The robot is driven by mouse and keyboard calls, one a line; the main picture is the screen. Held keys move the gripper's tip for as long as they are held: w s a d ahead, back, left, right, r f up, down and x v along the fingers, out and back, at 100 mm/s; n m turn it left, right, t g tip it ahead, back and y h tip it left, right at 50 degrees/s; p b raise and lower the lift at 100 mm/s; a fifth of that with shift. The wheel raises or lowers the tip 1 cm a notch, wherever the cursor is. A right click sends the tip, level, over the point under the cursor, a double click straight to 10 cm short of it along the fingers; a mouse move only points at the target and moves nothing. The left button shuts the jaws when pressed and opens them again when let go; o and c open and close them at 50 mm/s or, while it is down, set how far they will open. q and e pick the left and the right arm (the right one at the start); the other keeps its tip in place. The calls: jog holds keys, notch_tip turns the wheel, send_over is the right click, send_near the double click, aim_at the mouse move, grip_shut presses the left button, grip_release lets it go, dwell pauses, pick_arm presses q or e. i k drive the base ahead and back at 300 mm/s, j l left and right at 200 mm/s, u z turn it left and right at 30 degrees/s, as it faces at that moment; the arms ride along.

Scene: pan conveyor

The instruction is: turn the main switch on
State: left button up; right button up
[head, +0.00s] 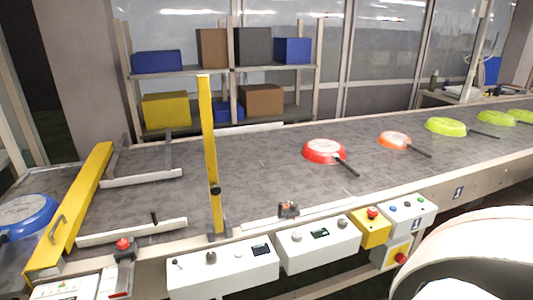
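A red knob (401,259) on a yellow plate sits on the front of a small box below the conveyor's front edge, at the lower right. It looks like the main switch; its on or off position is too small to tell. Just above it is a yellow box (371,231) with a red mushroom button (373,212) on top. To the right is a white panel (409,214) with several small coloured buttons. Neither of my grippers is in view. A white rounded part, likely mine, fills the lower right corner close to the knob in the picture.
The grey conveyor belt (255,175) carries red, orange and green pans. A yellow post (209,150) and yellow gate (75,210) stand at left, beside a blue pan (25,216). White control boxes (222,268) line the front edge. A shelf with boxes stands behind.

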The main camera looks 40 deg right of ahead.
aim_at(401, 258)
jog(key=z, duration=2.3)
jog(key=l+u, duration=0.1)
jog(key=u, duration=0.4)
jog(key=l+u, duration=0.7)
jog(key=l, duration=0.25)
jog(key=k+l+u, duration=0.1)
jog(key=l+u, duration=0.2)
jog(key=l, duration=0.7)
jog(key=k+l, duration=0.1)
jog(key=l, duration=0.4)
jog(key=l+u, duration=0.1)
jog(key=l, duration=0.4)
jog(key=k+l, duration=0.15)
jog(key=l, duration=0.35)
jog(key=k+l+u, duration=0.1)
jog(key=l, duration=0.4)
